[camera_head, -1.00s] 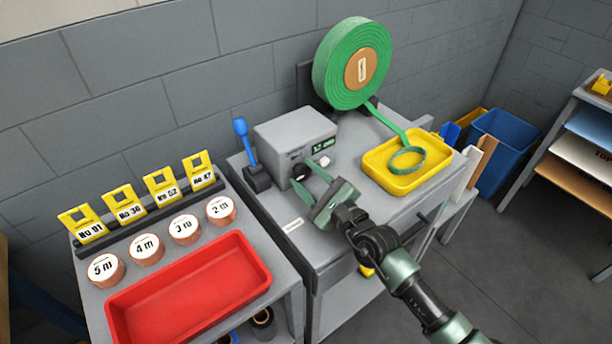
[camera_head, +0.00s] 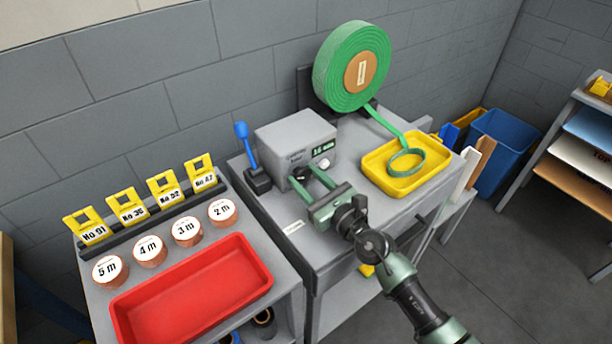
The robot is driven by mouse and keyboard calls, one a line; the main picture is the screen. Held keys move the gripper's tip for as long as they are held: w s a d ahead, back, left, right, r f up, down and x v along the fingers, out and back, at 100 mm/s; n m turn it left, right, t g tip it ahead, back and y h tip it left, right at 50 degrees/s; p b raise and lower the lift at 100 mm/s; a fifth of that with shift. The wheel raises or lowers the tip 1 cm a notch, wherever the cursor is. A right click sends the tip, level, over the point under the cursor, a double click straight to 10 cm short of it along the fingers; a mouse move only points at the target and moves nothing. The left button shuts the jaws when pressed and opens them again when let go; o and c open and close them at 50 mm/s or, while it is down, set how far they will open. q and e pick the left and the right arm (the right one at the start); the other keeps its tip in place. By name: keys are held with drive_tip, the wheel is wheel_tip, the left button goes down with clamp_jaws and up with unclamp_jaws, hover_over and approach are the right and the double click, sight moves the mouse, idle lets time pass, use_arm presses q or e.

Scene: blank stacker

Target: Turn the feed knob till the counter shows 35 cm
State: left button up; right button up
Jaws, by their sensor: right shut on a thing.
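The grey feed box (camera_head: 292,135) stands on the grey bench. Its small counter display (camera_head: 323,148) shows green figures that look like 16 or 18 cm, too small to be sure. The dark feed knob (camera_head: 300,171) is low on the box's front, partly hidden by the fingers. My right gripper (camera_head: 307,178) is shut on the knob, with one finger on each side. A white button (camera_head: 325,162) is to the right of the knob. My left gripper is out of view.
A green webbing roll (camera_head: 335,75) stands behind, its strip running into a yellow tray (camera_head: 376,179). A blue-handled lever (camera_head: 245,145) is left of the box. A red tray (camera_head: 190,292), labelled pots and yellow tags occupy the left table.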

drive_tip(key=m+p, duration=0.1)
drive_tip(key=m, duration=0.4)
drive_tip(key=shift+m, duration=0.3)
drive_tip(key=shift+f+m+p, duration=0.15)
drive_tip(key=shift+m+p, duration=0.65)
drive_tip(key=shift+m, duration=1.5)
drive_tip(key=o, duration=1.4)
drive_tip(key=shift+d, duration=0.1)
drive_tip(key=v, duration=0.7)
drive_tip(key=shift+s+d, duration=0.2)
drive_tip(key=shift+s, duration=0.15)
